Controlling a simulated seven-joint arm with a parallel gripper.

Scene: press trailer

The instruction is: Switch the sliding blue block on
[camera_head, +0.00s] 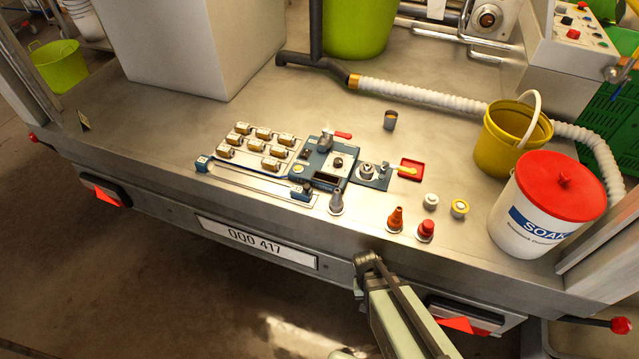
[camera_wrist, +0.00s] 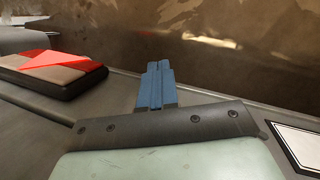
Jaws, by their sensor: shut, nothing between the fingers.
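A long thin rail (camera_head: 255,181) runs along the front of the work panel on the metal deck. A small blue block (camera_head: 303,191) with a dark knob sits at its right end. Another small blue piece (camera_head: 203,163) with a pale label sits at its left end. Which of them slides is too small to tell. My gripper (camera_head: 367,263) is by the deck's front edge, to the right of and nearer than the rail, apart from both blue pieces. In the wrist view its blue fingers (camera_wrist: 156,86) are together and empty, with neither blue piece in view.
A grey cone (camera_head: 336,202), orange cone (camera_head: 395,219) and red-topped piece (camera_head: 425,230) stand near the front edge. A tray of small blocks (camera_head: 228,160) lies behind the rail. A white bucket (camera_head: 535,235) stands at right. Bare deck lies left of the panel.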

